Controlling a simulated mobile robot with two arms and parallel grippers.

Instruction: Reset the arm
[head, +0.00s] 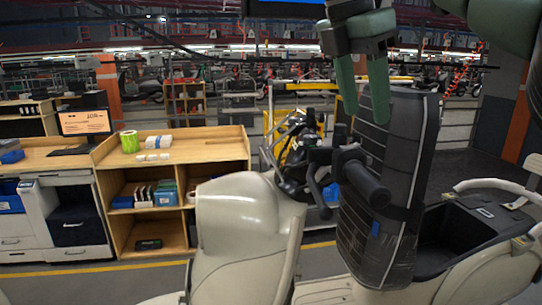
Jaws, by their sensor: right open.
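My right gripper (363,95) hangs down from the top of the head view, with two green fingers spread apart. It is open, and I see nothing between the fingers. It is in front of the upper part of a tall dark padded seat-like piece (402,150) that stands upright on a cream scooter body (245,225). I cannot tell whether the fingers touch it. My left gripper is not in view.
The scooter's handlebar (362,180) sticks up below my right gripper. An open dark compartment (455,245) lies at the right. A wooden shelf unit (200,152) and a monitor (85,122) stand at the left. A yellow floor line (95,267) runs behind the scooter.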

